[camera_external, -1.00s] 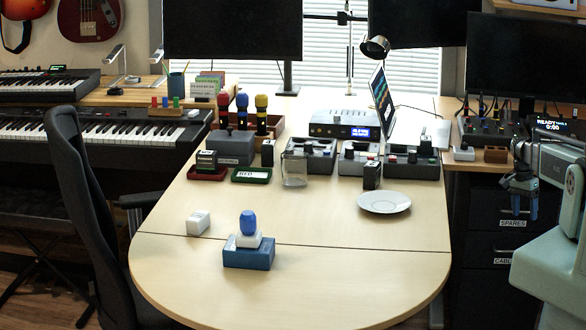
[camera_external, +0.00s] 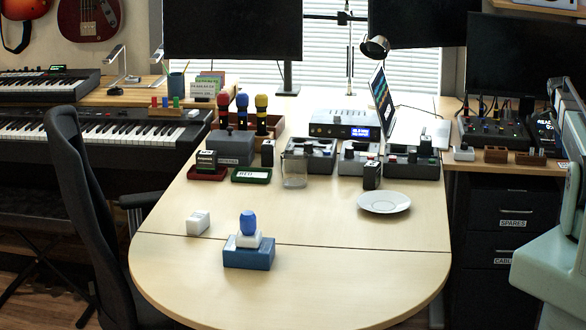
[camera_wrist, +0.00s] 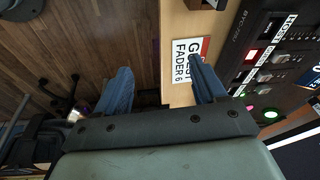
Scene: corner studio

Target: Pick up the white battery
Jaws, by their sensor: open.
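A small white block (camera_external: 198,222), which may be the white battery, lies on the front left of the pale table. A second white block (camera_external: 249,241) sits on a blue box (camera_external: 248,257) with a blue knob on top. I cannot tell for sure which is a battery. My gripper (camera_wrist: 160,88) shows in the wrist view with its two blue fingers apart and nothing between them. It is over the floor and the edge of the side desk, far to the right of the table's white blocks. My gripper is out of sight in the external view.
A white plate (camera_external: 384,202) and a glass jar (camera_external: 294,170) stand farther back on the table. Several dark devices line its rear. In the wrist view a labelled card (camera_wrist: 187,62) and a mixer (camera_wrist: 262,60) are close to my right finger. The table's front is mostly clear.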

